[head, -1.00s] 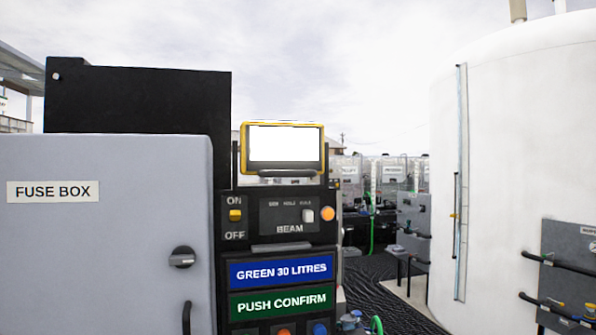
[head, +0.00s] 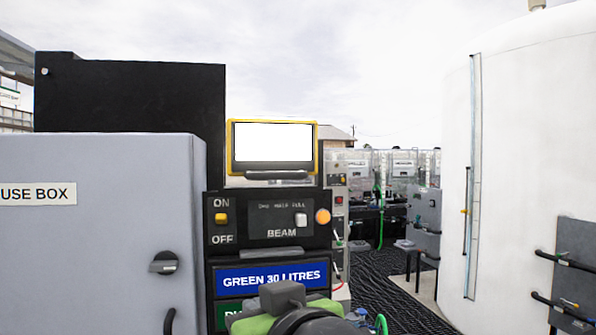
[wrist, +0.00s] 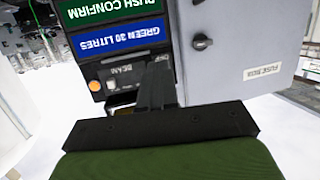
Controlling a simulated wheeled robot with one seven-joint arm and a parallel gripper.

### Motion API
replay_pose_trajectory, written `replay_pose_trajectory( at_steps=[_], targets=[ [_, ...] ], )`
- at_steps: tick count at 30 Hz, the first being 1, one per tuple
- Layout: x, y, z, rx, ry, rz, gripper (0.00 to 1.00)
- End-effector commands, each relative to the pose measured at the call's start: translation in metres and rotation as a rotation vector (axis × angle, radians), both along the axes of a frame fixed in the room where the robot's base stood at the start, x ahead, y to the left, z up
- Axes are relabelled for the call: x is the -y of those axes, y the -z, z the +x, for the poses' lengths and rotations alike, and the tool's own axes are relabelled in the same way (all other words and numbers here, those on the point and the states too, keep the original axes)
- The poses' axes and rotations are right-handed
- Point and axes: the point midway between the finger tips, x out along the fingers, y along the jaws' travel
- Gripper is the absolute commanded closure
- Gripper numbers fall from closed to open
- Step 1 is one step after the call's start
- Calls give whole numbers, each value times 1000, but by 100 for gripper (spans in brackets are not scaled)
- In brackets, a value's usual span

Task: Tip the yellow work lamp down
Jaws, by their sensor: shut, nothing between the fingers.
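The yellow work lamp (head: 272,146) stands on top of the black control panel in the head view. Its glowing white face is framed in yellow and looks upright, facing me. A dark bar runs along its lower edge. My gripper (wrist: 158,66) shows in the wrist view, which is upside down; its dark fingers are together and empty, in front of the panel. In the head view only a green and dark part of my arm shows at the bottom, below the lamp and apart from it. The fingertips cannot be made out there.
The panel (head: 262,222) carries an ON/OFF switch, a BEAM switch and an orange button. A grey fuse box (head: 100,225) with a knob stands at left, before a tall black board (head: 130,105). A white tank (head: 520,160) is at right. Open sky lies above the lamp.

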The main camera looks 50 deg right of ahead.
Motion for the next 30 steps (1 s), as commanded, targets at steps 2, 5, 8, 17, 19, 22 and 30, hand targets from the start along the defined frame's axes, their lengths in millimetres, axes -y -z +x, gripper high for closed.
replay_pose_trajectory(
  at_steps=[2, 5, 8, 17, 19, 22, 30],
  targets=[
    [18, -54, -16, 125, 72, -49, 100],
    [32, -107, -38, 255, 146, -110, 100],
    [39, -141, -57, 339, 197, -153, 100],
    [42, -158, -69, 386, 226, -179, 100],
    [42, -158, -69, 386, 225, -179, 100],
    [44, -158, -66, 383, 224, -178, 100],
    [70, -169, -24, 380, 222, -176, 100]
  ],
)
